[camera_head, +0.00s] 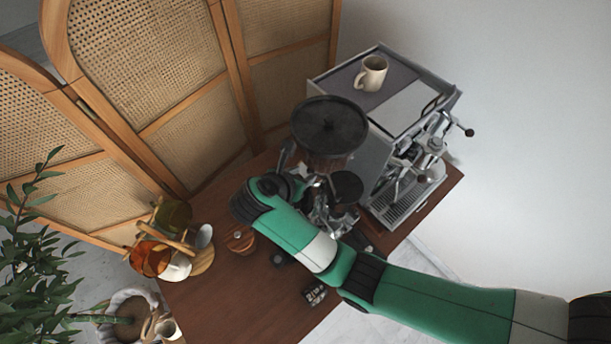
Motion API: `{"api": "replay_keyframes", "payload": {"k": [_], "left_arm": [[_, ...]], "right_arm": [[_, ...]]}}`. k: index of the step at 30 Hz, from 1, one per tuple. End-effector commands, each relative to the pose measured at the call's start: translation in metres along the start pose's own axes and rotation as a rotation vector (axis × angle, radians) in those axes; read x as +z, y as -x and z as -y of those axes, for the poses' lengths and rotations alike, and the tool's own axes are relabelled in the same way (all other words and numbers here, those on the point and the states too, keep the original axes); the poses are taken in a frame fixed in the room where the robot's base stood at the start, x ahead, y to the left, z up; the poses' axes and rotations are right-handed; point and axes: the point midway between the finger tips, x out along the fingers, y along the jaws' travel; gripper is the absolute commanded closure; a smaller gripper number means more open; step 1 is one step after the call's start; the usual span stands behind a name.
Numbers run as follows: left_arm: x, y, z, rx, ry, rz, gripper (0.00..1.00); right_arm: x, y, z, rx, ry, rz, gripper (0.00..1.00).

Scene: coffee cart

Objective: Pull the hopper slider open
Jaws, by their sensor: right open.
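The coffee grinder stands on the wooden cart, with a round black lid (328,122) on its hopper (330,163). The hopper looks dark brown and see-through below the lid. My right gripper (298,178) is open at the left side of the grinder, just below the hopper. My green and white right arm crosses in front of the grinder's lower part. The hopper slider is hard to make out; my wrist and gripper cover much of that area, so I cannot tell whether they touch it. My left gripper is out of view.
An espresso machine (379,150) with a cream mug (372,74) on top stands right of the grinder. A wooden rack with cups (176,240) stands at the cart's left. Cane screens rise behind. The cart's front left top (225,300) is mostly clear.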

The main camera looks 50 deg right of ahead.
Motion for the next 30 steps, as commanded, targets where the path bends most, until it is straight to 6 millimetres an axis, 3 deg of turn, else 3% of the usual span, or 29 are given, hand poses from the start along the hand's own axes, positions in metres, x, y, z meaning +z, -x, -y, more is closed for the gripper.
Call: {"api": "replay_keyframes", "payload": {"k": [6, 14, 22, 30], "left_arm": [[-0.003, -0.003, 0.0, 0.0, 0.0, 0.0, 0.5], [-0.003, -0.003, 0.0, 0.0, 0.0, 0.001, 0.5], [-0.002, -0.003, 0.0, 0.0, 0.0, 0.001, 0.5], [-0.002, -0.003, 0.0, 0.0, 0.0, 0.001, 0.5]], "right_arm": [[0.001, -0.024, 0.0, -0.001, 0.0, 0.0, 0.55], [0.001, -0.026, 0.0, 0.001, -0.001, 0.0, 0.55], [0.001, -0.026, 0.0, 0.001, -0.001, 0.0, 1.0], [0.001, -0.026, 0.0, 0.001, -0.001, 0.0, 1.0]]}}
